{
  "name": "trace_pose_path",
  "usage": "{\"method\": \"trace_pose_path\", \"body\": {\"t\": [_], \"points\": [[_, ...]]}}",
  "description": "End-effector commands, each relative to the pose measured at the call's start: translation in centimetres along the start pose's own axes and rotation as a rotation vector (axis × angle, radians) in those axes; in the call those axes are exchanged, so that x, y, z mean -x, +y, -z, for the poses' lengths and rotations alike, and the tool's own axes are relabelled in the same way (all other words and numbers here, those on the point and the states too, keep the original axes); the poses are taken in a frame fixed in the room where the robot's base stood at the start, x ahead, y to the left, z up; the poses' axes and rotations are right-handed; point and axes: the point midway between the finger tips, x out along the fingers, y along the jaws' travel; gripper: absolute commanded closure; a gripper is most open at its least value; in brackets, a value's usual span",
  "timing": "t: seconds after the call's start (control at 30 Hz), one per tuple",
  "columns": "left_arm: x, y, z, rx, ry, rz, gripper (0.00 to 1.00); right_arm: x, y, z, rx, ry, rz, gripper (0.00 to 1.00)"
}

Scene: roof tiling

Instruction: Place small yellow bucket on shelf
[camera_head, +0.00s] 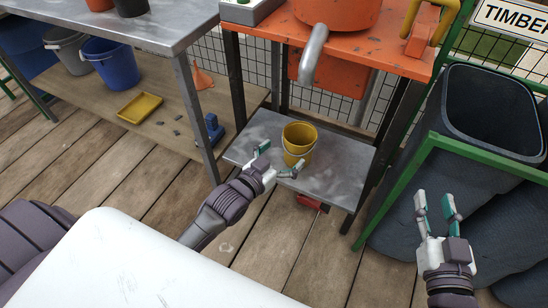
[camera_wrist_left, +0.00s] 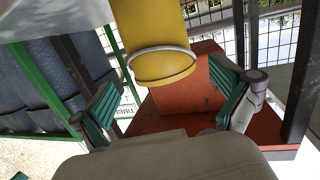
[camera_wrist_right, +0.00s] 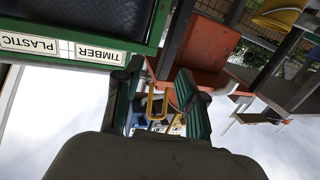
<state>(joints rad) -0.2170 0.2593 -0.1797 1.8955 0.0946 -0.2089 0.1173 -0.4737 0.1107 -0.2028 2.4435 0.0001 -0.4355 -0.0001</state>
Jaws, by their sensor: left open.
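The small yellow bucket (camera_head: 299,143) stands upright on the grey metal lower shelf (camera_head: 245,145) of the orange-topped bench. My left gripper (camera_head: 277,160) is open in front of the bucket, with no grip on it. In the left wrist view the yellow bucket (camera_wrist_left: 155,45) shows beyond and between the open fingers (camera_wrist_left: 172,110), with its grey handle visible. I cannot tell whether a fingertip touches it. My right gripper (camera_head: 436,206) is open and empty in front of the dark bins, and its spread fingers also show in the right wrist view (camera_wrist_right: 160,105).
The orange bench top (camera_head: 390,52) overhangs the shelf, and dark legs stand at its sides. Green-framed dark bins (camera_head: 490,110) are at right. A wooden shelf at left holds a blue bucket (camera_head: 111,63), a grey bucket (camera_head: 70,50) and a yellow tray (camera_head: 140,107).

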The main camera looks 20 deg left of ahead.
Motion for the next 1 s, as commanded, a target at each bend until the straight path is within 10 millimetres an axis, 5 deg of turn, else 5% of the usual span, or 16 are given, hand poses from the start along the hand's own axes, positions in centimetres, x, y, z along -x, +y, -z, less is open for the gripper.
{"method": "trace_pose_path", "body": {"t": [0.33,0.7,1.0], "points": [[4.1,0.0,0.1,0.000,0.000,0.000,0.00,1.3,0.7,-4.3,0.003,-0.260,-0.015,0.60],[9.8,5.5,6.3,-0.003,-0.140,0.004,0.00,1.4,0.7,-4.8,0.003,-0.282,-0.016,0.60],[11.3,5.9,7.4,-0.009,-0.180,0.012,0.00,1.4,0.7,-4.8,0.003,-0.281,-0.016,0.60]]}}
